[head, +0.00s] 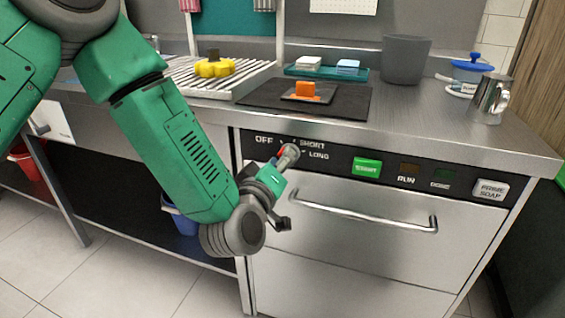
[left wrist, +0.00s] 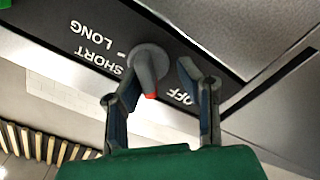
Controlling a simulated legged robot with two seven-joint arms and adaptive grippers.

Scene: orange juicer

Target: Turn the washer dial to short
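The washer dial (head: 291,151) is a grey knob on the black control panel, beside the labels OFF, SHORT and LONG. In the left wrist view the dial (left wrist: 146,64) has a red tip, which points between the OFF and SHORT labels. My left gripper (head: 277,166) is at the dial. In the left wrist view its fingers (left wrist: 158,76) are apart, one on each side of the knob. The left-hand finger is close to the knob; I cannot tell whether it touches. The right-hand finger stands clear of it. My right gripper is not in view.
The panel has a green START button (head: 367,168) and a PRIME SOAP button (head: 491,190). A metal door handle (head: 365,218) runs below. On the counter are a black mat (head: 345,108), a grey bin (head: 405,60) and a metal pitcher (head: 488,98).

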